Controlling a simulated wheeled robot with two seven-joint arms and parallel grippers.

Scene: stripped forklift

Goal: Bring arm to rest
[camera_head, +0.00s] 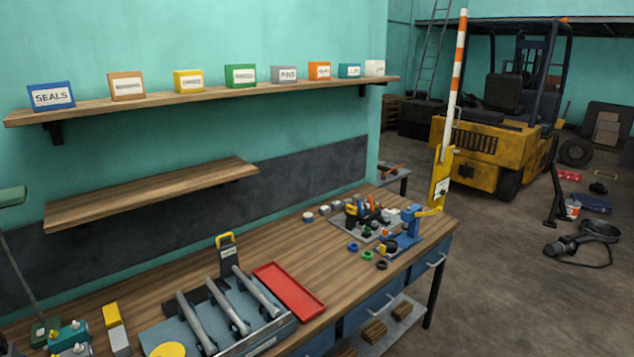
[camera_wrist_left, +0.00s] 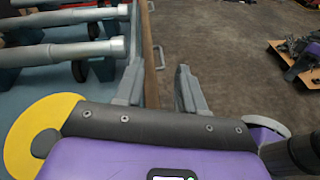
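My left gripper (camera_wrist_left: 158,88) shows only in the left wrist view. Its two grey fingers stand apart with nothing between them. It is by the bench's front edge (camera_wrist_left: 150,60), beside the blue-grey tray (camera_wrist_left: 55,80) with the grey cylinders. A yellow disc (camera_wrist_left: 22,140) is partly hidden behind the purple gripper body at left. In the head view neither arm can be made out. My right gripper is in neither view.
The workbench (camera_head: 220,270) carries the tray with cylinders (camera_head: 275,335), a red tray (camera_head: 290,290) and a cluster of tools (camera_head: 375,215). Labelled boxes line the upper shelf (camera_head: 210,97); the lower shelf (camera_head: 150,195) is bare. A yellow forklift (camera_head: 490,140) stands behind.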

